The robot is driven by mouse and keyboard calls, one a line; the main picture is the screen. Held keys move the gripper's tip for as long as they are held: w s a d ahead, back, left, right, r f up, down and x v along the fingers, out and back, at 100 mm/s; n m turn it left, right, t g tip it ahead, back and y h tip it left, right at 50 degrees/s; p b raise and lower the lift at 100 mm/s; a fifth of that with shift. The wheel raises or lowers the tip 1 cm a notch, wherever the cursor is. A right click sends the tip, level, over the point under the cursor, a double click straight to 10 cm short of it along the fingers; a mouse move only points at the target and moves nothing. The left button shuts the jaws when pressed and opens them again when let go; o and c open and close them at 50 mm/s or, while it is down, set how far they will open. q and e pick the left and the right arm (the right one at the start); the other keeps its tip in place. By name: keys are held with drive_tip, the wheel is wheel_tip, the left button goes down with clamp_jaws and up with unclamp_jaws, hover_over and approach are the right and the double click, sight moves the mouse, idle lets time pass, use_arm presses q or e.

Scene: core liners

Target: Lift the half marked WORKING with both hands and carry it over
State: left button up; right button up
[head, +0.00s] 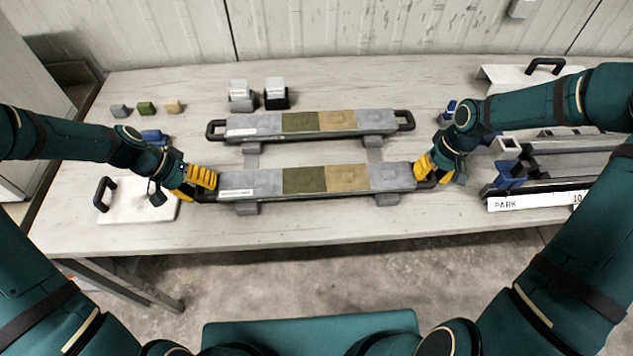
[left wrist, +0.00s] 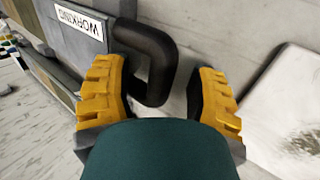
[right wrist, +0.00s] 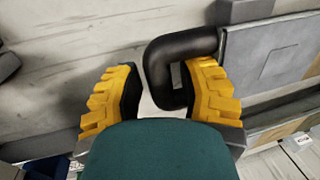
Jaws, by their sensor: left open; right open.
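The half marked WORKING (head: 305,181) is the nearer of two long grey bars with green and tan sections. It lies level on low grey supports, and its WORKING label (left wrist: 80,25) reads clearly in the left wrist view. My left gripper (head: 203,184) is open at its left end, with the black left handle (left wrist: 158,65) between the fingers. My right gripper (head: 430,172) is open at its right end. The black right handle (right wrist: 160,70) sits between those fingers, close to the right one in the right wrist view. Neither gripper is closed on a handle.
A second, similar half (head: 310,123) with black handles lies behind. A rack (head: 560,170) with a PARK label (head: 507,204) stands at the right. White plates with handles lie left (head: 135,203) and back right (head: 510,77). Small blocks (head: 147,107) sit at the back left.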

use_arm(q)
drive_tip(key=c, duration=0.7)
use_arm(e)
clamp_jaws()
use_arm(q)
clamp_jaws()
drive_tip(key=shift+r, duration=0.2)
use_arm(e)
drive_tip(key=shift+w+r, duration=0.1)
drive_tip(key=shift+r, duration=0.05)
